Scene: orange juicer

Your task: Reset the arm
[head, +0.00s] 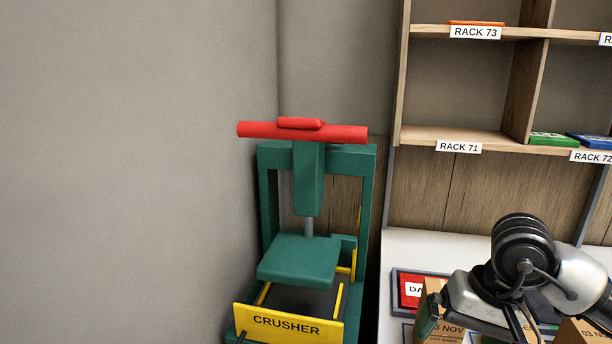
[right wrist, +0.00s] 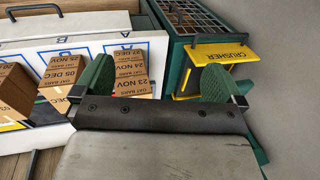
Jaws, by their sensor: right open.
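My right gripper (right wrist: 158,80) is open in the right wrist view, its two green-padded fingers wide apart with nothing between them. In the head view my right arm (head: 525,265) comes in at the lower right, over the white table and its boxes. The left gripper is not in view.
A green crusher (head: 300,260) with a red handle (head: 305,131) stands left of the table. Cardboard boxes (right wrist: 130,72) lie on a lettered white board (right wrist: 155,45) in the wrist view. Wooden racks (head: 440,135) rise behind the table (head: 400,250).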

